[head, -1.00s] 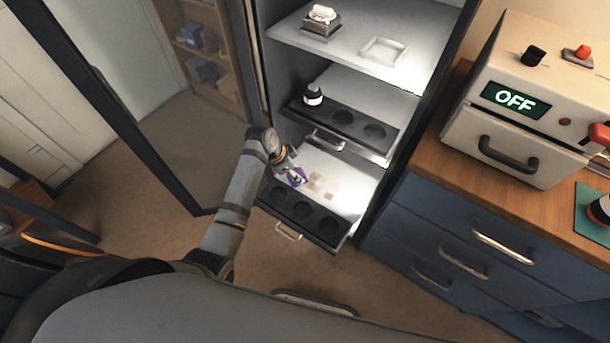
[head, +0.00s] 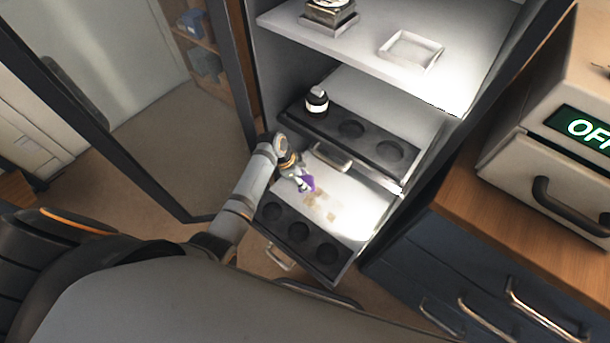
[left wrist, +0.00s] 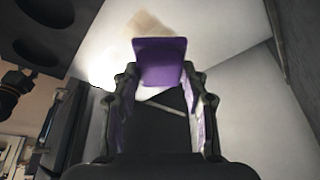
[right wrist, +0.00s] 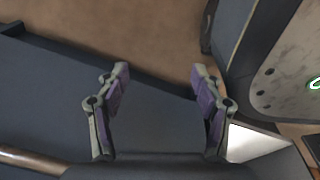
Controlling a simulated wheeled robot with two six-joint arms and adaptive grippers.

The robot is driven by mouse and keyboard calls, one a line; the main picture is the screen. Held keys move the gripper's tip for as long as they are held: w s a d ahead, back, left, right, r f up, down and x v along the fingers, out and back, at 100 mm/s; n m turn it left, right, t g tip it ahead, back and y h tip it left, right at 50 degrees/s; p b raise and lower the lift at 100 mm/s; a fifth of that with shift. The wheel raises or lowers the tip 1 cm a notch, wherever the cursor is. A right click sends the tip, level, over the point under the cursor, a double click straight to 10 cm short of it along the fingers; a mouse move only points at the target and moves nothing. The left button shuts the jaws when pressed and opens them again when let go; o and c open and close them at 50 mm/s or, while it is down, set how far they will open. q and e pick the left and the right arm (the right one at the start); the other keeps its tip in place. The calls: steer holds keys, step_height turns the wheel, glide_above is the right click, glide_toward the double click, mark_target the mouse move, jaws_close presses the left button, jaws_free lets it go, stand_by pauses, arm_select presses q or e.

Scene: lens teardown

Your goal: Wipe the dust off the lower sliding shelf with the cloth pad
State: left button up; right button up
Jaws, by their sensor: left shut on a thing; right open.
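The lower sliding shelf (head: 348,222) is pulled out of the tall cabinet, with a white surface and a dark front strip of round recesses. Tan dust patches (head: 318,201) lie on its white part; one dust patch (left wrist: 150,24) shows in the left wrist view. My left gripper (head: 299,180) is over this shelf, beside the dust. It is shut on a purple cloth pad (left wrist: 159,62), which sticks out past the fingertips. Whether the pad touches the shelf is unclear. My right gripper (right wrist: 160,78) is open and empty, seen only in the right wrist view.
The upper sliding shelf (head: 292,110), holding a small black-and-white jar (head: 317,100), juts out just above. A fixed top shelf (head: 365,48) bears a small white tray (head: 411,49). The open glass door stands left; blue drawers (head: 440,258) stand right.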

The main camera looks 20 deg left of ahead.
arm_select(q)
step_height(320, 180, down, 3)
steer(key=b, duration=0.2)
steer(key=shift+f+b, duration=0.15)
steer(key=shift+b, duration=0.25)
step_height(320, 180, down, 2)
steer(key=shift+f+b, duration=0.1)
steer(key=shift+b, duration=1.15)
steer(key=shift+f, duration=0.1)
arm_select(e)
steer(key=w+a+r, duration=0.2)
steer(key=w+r, duration=0.3)
steer(key=w, duration=0.5)
steer(key=shift+r, duration=0.25)
arm_select(q)
steer(key=shift+f+b, duration=0.7)
steer(key=shift+f, duration=0.35)
arm_select(e)
steer(key=shift+f, duration=0.6)
arm_select(q)
steer(key=shift+r, duration=0.1)
